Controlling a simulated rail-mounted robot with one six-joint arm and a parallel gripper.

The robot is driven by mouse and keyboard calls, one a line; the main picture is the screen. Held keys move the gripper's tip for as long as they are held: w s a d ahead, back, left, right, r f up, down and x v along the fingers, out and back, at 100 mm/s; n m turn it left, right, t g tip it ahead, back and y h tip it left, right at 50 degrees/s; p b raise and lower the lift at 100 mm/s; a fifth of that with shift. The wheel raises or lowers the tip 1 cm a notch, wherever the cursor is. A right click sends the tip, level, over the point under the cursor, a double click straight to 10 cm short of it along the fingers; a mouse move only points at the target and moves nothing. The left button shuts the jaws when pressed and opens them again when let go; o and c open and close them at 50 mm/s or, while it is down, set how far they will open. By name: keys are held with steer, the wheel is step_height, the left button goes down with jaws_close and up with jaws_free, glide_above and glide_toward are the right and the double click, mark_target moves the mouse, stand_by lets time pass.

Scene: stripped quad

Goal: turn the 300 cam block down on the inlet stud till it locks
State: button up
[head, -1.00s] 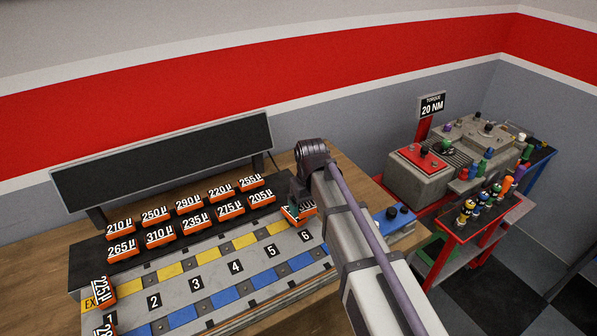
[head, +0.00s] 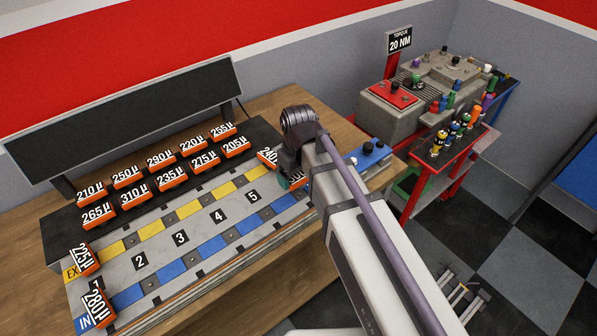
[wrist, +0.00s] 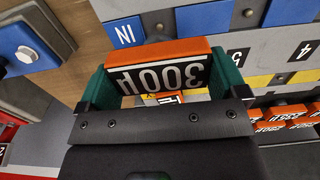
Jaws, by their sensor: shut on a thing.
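My gripper (head: 290,182) has green fingers, one at each end of the 300 cam block (wrist: 160,50), and is shut on it. In the head view my gripper and arm cover most of the block, at the right end of the blue inlet row (head: 237,236). The blue IN label (wrist: 125,33) shows beside the block in the wrist view. The inlet stud is hidden. I cannot tell whether the block touches the bench.
The 240 block (head: 268,156) stands close by at the right end of the yellow row. Several orange blocks (head: 173,178) stand on the back rack. The 225 (head: 84,260) and 280 (head: 97,308) blocks are at the left end.

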step_height(320, 180, down, 5)
steer(key=b, duration=0.4)
steer(key=shift+m, duration=0.7)
steer(key=shift+c, duration=0.5)
steer(key=m, duration=0.5)
steer(key=shift+d+r, duration=0.1)
steer(key=shift+r, duration=0.05)
steer(key=m, duration=0.3)
steer(key=shift+d, duration=0.1)
steer(key=m, duration=0.4)
steer(key=shift+m, duration=0.4)
steer(key=o, duration=0.6)
steer(key=shift+d+m, duration=0.1)
steer(key=shift+m, duration=0.8)
steer(key=shift+o, duration=0.8)
steer(key=shift+r, duration=0.1)
